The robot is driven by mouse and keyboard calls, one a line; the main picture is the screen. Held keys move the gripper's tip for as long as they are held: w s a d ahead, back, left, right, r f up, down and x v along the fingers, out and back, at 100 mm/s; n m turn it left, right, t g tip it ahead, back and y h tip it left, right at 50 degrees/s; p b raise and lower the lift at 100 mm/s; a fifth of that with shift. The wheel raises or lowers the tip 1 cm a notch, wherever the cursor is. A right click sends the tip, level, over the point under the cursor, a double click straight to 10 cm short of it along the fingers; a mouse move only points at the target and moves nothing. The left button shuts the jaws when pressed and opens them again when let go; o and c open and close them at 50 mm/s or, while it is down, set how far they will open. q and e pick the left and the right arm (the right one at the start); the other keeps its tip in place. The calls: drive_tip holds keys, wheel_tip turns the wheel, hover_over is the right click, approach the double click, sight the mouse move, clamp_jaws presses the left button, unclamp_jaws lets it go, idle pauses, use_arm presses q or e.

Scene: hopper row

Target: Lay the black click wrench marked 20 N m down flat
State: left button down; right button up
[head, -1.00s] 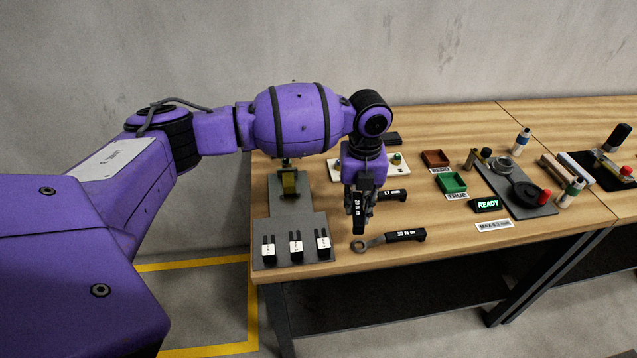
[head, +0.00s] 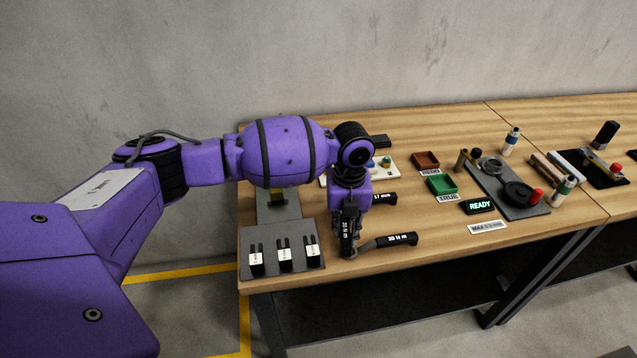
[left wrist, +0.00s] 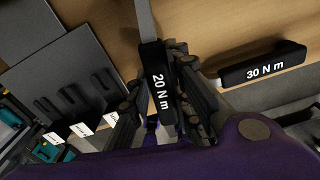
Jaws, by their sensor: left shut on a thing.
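The black click wrench marked 20 N m (head: 345,229) is in my left gripper (head: 350,222), its handle pointing down close to the bench top in the head view. The left wrist view shows its black handle (left wrist: 158,85) between the two fingers (left wrist: 165,105), with the grey shaft running up out of frame. My left gripper is shut on it. I cannot tell whether the wrench touches the bench. A second black wrench, marked 30 N m (head: 397,240), lies flat just right of it; its ring end is mostly hidden. My right gripper is not in view.
A grey rack (head: 284,268) with several white-labelled black slots stands left of the gripper. A 17 mm wrench (head: 383,198) lies behind it. Green (head: 442,184) and brown (head: 426,159) trays and a READY display (head: 479,206) stand right. Bare wood (head: 440,265) lies at front right.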

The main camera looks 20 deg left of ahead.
use_arm(q)
drive_tip(key=shift+w, duration=0.1)
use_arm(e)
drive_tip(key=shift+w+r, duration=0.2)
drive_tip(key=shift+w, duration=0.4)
use_arm(q)
drive_tip(key=shift+f, duration=0.1)
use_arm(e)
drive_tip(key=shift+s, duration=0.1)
use_arm(q)
drive_tip(key=shift+f, duration=0.5)
drive_tip(key=c, duration=1.5)
unclamp_jaws()
drive_tip(key=shift+c, duration=0.2)
drive_tip(key=shift+r, duration=0.1)
wheel_tip(320, 180, up, 12)
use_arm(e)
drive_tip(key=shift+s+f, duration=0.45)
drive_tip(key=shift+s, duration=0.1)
